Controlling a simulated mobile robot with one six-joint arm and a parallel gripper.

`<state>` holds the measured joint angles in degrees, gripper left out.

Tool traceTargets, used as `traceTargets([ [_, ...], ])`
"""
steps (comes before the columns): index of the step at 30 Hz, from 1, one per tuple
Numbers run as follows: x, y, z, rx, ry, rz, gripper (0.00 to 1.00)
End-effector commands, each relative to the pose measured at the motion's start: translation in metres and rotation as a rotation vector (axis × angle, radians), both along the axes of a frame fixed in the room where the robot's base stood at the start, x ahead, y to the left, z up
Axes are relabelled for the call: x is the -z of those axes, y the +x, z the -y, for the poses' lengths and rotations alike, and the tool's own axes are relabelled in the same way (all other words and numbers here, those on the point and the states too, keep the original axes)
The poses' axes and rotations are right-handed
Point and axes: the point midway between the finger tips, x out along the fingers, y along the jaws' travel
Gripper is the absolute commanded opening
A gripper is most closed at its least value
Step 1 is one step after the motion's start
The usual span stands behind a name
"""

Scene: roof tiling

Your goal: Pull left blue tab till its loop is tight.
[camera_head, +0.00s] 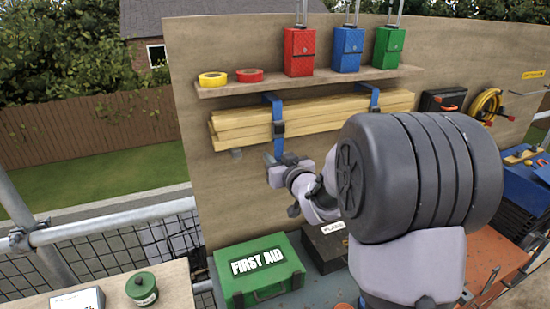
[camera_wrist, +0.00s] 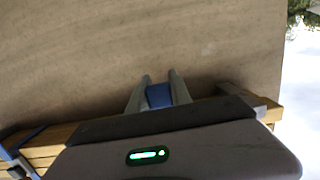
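The left blue strap (camera_head: 268,99) loops around the stacked timber planks (camera_head: 235,124), with a dark buckle (camera_head: 278,128) on its front. Its blue tab (camera_head: 278,146) hangs below the buckle and meets my gripper (camera_head: 273,160), just under the planks. In the wrist view, the blue tab (camera_wrist: 158,96) fills the gap between the two grey fingers of my gripper (camera_wrist: 160,80), which look shut on it. Whether the loop is tight cannot be told.
A second blue strap (camera_head: 374,98) holds the planks on the right. Above is a shelf (camera_head: 225,89) with tape rolls and red, blue and green boxes. A green first aid box (camera_head: 258,270) and a dark case (camera_head: 322,245) stand below. The board beneath the planks is bare.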

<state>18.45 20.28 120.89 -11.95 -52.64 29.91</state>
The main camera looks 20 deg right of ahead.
Motion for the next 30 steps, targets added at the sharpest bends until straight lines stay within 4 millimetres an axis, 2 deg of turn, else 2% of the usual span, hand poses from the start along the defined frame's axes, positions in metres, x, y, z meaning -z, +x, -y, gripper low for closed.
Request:
traceTargets([
  [8,0.003,0.000,0.000,0.000,0.000,0.000,0.00],
  [30,0.042,0.000,0.000,0.000,0.001,-0.002,0.00],
])
